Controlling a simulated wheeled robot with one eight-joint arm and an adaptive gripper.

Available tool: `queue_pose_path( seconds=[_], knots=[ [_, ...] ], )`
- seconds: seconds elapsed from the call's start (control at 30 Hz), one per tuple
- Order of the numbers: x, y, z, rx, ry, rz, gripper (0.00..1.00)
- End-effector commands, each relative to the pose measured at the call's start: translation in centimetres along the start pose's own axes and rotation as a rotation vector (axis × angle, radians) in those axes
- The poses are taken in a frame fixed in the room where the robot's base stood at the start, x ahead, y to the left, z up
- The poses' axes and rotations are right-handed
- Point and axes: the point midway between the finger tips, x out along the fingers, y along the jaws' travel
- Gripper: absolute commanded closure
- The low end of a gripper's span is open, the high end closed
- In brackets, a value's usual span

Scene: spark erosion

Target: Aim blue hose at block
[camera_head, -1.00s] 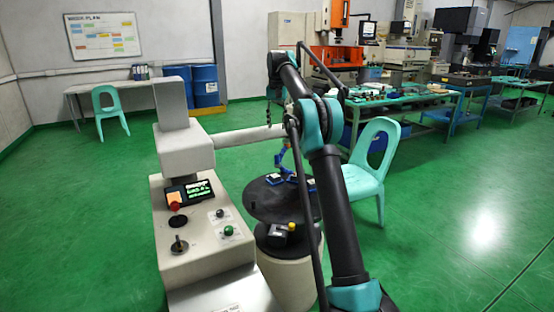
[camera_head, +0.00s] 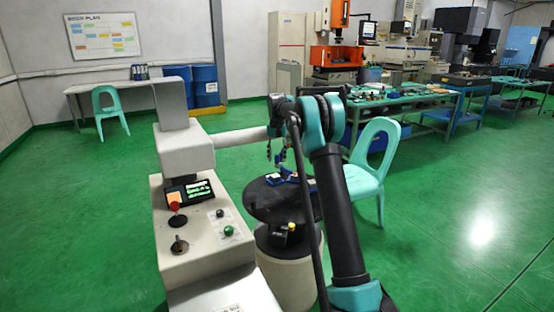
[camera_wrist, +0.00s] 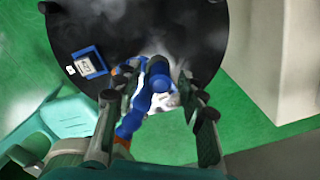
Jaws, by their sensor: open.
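The blue hose (camera_wrist: 133,118) is a jointed blue line with a rounded head, rising over the round black table. It also shows in the head view (camera_head: 283,156). My gripper (camera_wrist: 156,88) is open, with one finger on each side of the hose; I cannot tell whether either touches it. In the head view, my gripper (camera_head: 275,150) hangs just above the table by the hose. A pale, shiny patch lies under the hose head, partly hidden; I cannot tell whether it is the block. A small labelled grey piece (camera_wrist: 84,66) sits in a blue holder to the left.
The round black table (camera_head: 270,208) stands beside a beige machine (camera_head: 200,225) with a control panel. A teal chair (camera_head: 365,180) is close on the right. Green floor is open further right.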

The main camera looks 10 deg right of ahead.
Motion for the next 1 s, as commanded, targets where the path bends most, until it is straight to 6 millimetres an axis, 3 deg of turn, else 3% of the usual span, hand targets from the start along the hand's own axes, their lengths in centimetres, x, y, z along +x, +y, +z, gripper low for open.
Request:
queue_pose_path(
  seconds=[0.43,0.77,1.0],
  knots=[
    [1.14,0.0,0.0,0.0,0.0,0.0,0.59],
    [1.12,-0.03,0.0,0.0,0.0,0.0,0.99],
    [1.11,-0.09,0.0,-0.001,0.001,-0.001,1.0]
  ],
)
